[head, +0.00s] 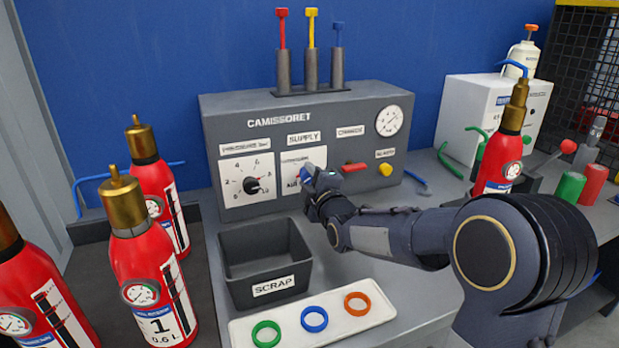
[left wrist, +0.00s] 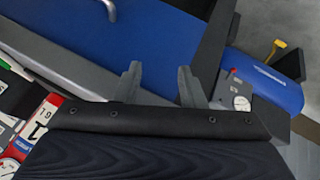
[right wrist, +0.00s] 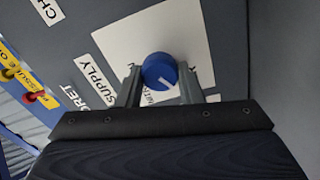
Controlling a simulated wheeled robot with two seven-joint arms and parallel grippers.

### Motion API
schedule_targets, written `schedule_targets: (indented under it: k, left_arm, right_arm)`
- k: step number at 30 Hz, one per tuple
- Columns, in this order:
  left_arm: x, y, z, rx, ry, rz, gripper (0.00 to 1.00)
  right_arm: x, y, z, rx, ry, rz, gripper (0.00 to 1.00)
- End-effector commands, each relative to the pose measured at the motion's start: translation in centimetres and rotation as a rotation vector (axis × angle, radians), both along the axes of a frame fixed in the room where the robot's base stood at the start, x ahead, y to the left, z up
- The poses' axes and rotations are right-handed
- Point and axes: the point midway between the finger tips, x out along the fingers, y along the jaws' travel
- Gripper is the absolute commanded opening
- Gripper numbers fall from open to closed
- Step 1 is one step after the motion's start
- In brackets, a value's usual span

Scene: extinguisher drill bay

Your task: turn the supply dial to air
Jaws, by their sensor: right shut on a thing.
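The supply dial is a round blue knob (right wrist: 160,70) with a white pointer line, on a white plate under the SUPPLY label, in the right wrist view. In the head view the grey CAMISSORET panel (head: 355,115) carries it, and my right gripper (head: 308,180) covers most of it. My right gripper (right wrist: 160,90) is shut on the knob, one finger on each side. Much of the plate's lettering is hidden by the fingers and knob. My left gripper (left wrist: 158,85) has its fingers apart with nothing between them; it does not show in the head view.
A black-and-white dial (head: 252,186) sits left of the supply dial; a red switch (head: 354,167) and yellow button (head: 385,169) sit right. Below are a SCRAP bin (head: 232,286) and a tray (head: 375,318) with coloured rings. Red extinguishers (head: 140,268) stand at left.

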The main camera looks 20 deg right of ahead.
Motion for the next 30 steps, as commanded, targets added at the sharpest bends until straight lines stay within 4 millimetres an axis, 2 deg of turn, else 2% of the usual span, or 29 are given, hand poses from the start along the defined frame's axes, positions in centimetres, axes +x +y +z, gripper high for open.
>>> schedule_targets:
  k: [12, 30]
  left_arm:
    - [0.00, 0.00, 0.38, 0.000, 0.000, 0.000, 0.36]
    - [-0.01, 0.00, 0.42, 0.000, 0.000, 0.000, 0.36]
  right_arm:
    - [-0.03, 0.06, -0.18, -0.232, 0.016, 0.001, 0.11]
    - [-0.03, 0.07, -0.27, -0.285, 0.020, 0.001, 0.11]
